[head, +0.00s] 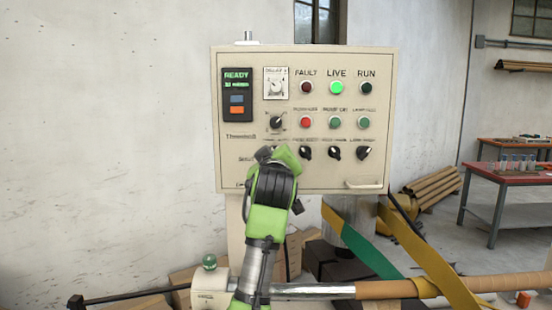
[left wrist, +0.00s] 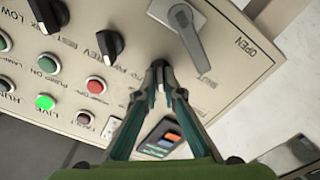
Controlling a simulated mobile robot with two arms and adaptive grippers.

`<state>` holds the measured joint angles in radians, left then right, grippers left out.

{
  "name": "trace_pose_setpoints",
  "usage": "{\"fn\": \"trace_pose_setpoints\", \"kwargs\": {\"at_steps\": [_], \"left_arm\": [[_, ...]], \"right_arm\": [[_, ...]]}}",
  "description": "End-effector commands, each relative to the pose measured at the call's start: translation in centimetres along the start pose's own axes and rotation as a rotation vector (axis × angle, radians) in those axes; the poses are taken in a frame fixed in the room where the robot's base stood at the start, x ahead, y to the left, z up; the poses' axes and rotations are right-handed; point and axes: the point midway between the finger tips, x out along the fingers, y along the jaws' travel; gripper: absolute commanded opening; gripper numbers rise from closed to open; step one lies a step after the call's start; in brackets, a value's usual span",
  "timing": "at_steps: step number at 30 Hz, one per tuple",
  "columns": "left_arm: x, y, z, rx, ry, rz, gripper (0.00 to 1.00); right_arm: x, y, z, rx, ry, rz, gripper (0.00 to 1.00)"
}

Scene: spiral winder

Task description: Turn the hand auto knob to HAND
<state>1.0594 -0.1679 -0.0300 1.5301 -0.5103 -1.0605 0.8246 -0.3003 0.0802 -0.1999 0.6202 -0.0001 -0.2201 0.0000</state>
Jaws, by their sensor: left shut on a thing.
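The cream control panel (head: 325,175) stands upright ahead in the head view. My left gripper (head: 277,150) is at its lower left, in front of the lower knob row. In the left wrist view its fingertips (left wrist: 160,66) are together at the panel face, in line with the row's black knobs. They are shut on a knob, by its place the hand auto knob. My right gripper is in neither view.
A black REV/FWD knob (left wrist: 108,46) is beside my fingers, and a grey lever (left wrist: 187,35) marked OPEN and SHUT is close by. Another black knob (head: 277,122) sits just above the gripper. A green LIVE lamp (head: 336,88) is lit. The roller (head: 330,291) crosses below.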

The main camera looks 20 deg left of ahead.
Motion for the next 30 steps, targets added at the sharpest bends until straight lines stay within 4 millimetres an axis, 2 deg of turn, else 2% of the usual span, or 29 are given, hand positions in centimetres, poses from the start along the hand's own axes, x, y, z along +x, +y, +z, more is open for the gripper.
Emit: {"fn": "trace_pose_setpoints", "kwargs": {"at_steps": [12,13,15,26,30], "left_arm": [[0.0,0.0,-0.1,-0.010,0.001,0.001,0.00],[0.0,0.0,-0.1,-0.010,0.001,0.001,0.11],[0.0,0.0,-0.1,-0.009,0.001,0.001,0.25],[-0.1,0.0,0.0,-0.008,0.001,0.001,0.25],[-1.3,0.1,-0.1,-0.008,0.002,0.002,0.25]], "right_arm": [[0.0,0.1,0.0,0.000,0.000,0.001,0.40],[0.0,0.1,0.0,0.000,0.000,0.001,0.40],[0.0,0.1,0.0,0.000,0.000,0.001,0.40],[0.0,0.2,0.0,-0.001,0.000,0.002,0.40],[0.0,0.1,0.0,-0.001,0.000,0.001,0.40]]}}
